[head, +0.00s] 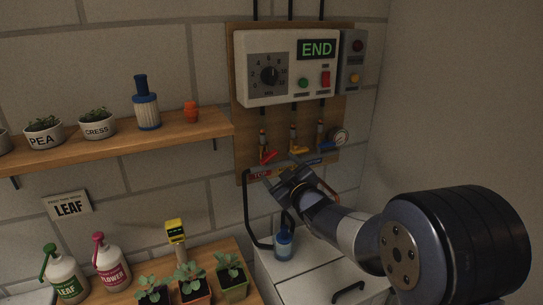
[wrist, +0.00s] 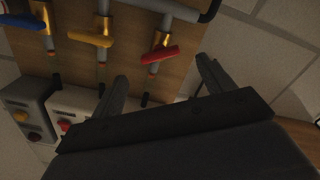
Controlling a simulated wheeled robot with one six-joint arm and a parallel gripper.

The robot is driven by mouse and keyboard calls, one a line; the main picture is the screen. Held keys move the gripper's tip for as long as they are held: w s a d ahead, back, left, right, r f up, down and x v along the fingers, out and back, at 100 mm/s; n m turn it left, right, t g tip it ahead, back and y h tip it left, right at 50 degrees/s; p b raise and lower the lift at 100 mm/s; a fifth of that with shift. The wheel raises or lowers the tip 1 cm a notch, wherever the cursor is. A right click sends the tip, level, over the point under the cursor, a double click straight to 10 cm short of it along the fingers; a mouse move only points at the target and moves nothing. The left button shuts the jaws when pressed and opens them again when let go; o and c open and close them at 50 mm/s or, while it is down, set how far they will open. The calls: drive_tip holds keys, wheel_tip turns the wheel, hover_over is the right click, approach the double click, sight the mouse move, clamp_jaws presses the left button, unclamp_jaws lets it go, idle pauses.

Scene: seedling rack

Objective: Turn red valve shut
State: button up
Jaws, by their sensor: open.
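The red valve (head: 268,157) has a short red lever on a brass body, at the left of three valves on the wooden board. In the wrist view the red lever (wrist: 160,54) lies slanted across its pipe. My gripper (head: 281,172) is just below and to the right of the red valve in the head view. In the wrist view my gripper (wrist: 164,70) has its two fingers spread apart, with the red lever showing beyond the gap between them. The fingers hold nothing, and no contact with the lever shows.
The yellow valve (head: 296,150) and blue valve (head: 324,145) sit close to the right of the red one. A control box (head: 287,92) showing END is above. A shelf (head: 190,131) with pots is at left, and a white cabinet (head: 300,267) is below.

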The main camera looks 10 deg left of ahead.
sight(270, 159)
drive_tip(key=shift+p+x, duration=1)
drive_tip(key=shift+x, duration=2)
drive_tip(key=c, duration=1)
drive_tip(key=shift+f+m+b, duration=0.1)
drive_tip(key=shift+m+b, duration=0.65)
drive_tip(key=shift+m, duration=0.35)
drive_tip(key=shift+m+b, duration=0.3)
drive_tip(key=shift+m, duration=1.8)
drive_tip(key=o, duration=1)
